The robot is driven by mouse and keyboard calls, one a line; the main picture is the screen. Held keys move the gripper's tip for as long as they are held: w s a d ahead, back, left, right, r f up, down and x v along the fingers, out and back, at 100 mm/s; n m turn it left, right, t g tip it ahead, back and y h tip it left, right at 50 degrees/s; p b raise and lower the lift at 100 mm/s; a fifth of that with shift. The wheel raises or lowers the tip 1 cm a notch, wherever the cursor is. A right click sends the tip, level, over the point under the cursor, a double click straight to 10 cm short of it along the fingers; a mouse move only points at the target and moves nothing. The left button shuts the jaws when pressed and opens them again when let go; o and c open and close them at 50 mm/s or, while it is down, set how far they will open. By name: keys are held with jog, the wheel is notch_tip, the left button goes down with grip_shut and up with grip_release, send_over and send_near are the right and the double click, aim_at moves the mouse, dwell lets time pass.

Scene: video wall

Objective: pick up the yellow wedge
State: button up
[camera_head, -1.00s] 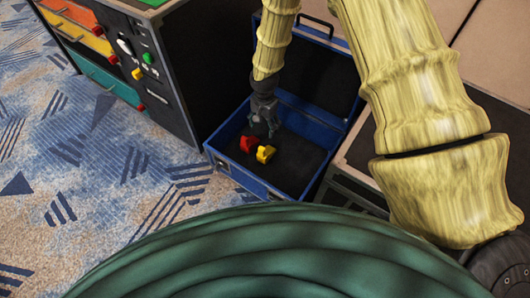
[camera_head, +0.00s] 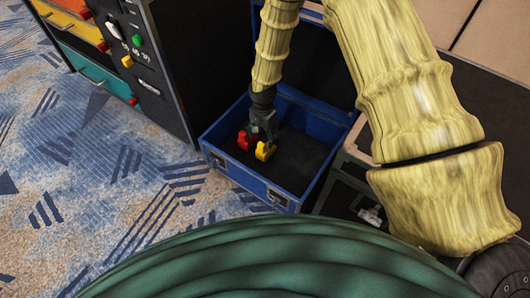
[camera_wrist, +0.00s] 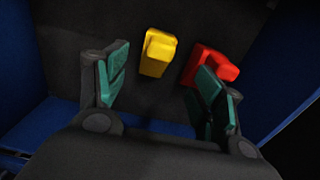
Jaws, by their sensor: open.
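The yellow wedge (camera_head: 265,151) lies on the dark floor of the blue case (camera_head: 298,189). In the wrist view the yellow wedge (camera_wrist: 158,53) is ahead of the fingertips, between their lines and nearer the left finger. A red piece (camera_head: 246,140) lies close to its left in the head view. In the wrist view the red piece (camera_wrist: 209,66) is on the right, partly covered by the right finger. My gripper (camera_head: 263,138) is down in the case by both pieces. In the wrist view my gripper (camera_wrist: 163,88) has its green-padded fingers apart, with nothing held.
The case's blue walls surround my gripper. A dark cabinet (camera_head: 170,75) with coloured drawers and buttons stands to the left. A dark-topped case (camera_head: 400,180) stands to the right. Bare case floor lies right of the pieces.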

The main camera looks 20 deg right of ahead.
aim_at(265, 148)
notch_tip(265, 148, down, 4)
jog(key=shift+f+b, duration=0.15)
jog(key=shift+b, duration=0.65)
jog(key=shift+d+f+b, duration=0.2)
jog(key=shift+f+b, duration=1.6)
jog(key=shift+f, duration=0.7)
jog(key=c, duration=1.3)
